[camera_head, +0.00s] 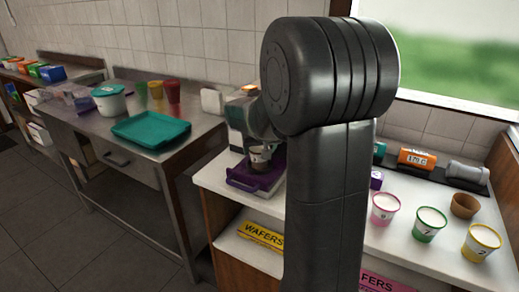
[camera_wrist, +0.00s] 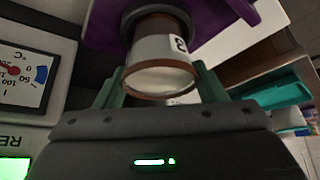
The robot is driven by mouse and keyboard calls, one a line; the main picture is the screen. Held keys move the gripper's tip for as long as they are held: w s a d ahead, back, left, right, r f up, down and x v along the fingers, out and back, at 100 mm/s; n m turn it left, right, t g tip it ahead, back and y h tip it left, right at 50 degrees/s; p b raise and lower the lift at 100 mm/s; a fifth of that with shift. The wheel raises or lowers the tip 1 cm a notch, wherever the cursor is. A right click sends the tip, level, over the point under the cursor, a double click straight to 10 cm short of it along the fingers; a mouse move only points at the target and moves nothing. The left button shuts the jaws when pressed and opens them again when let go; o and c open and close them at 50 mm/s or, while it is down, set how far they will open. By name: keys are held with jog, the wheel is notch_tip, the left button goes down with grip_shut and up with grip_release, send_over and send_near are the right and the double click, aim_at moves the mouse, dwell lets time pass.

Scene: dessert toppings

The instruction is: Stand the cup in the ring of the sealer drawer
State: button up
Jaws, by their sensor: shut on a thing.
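The cup (camera_wrist: 163,55) has a brown rim, a pale filling and a white label with a dark number. My gripper (camera_wrist: 160,78) is shut on the cup, one green finger on each side. The purple sealer drawer (camera_wrist: 212,25) lies behind the cup's far end, and that end lines up with the dark ring area; I cannot tell if it is inside the ring. In the head view the cup (camera_head: 260,155) is just above the purple drawer (camera_head: 243,181), upright or nearly so. The sealer (camera_head: 236,112) is partly hidden by my arm, as is my gripper.
The sealer's dial panel (camera_wrist: 25,75) is close on the left in the wrist view. Several filled cups, including a green-rimmed one (camera_head: 430,223), stand on the right of the white counter. A teal tray (camera_head: 150,130) lies on the steel table at left. A gap separates the table and counter.

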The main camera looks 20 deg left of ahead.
jog(key=shift+f, duration=0.2)
jog(key=o, duration=1.1)
jog(key=shift+c, duration=0.2)
jog(key=shift+s+d+r, duration=0.1)
jog(key=shift+r, duration=0.4)
jog(key=v, duration=1.1)
jog(key=shift+d+r, duration=0.1)
jog(key=shift+r, duration=0.05)
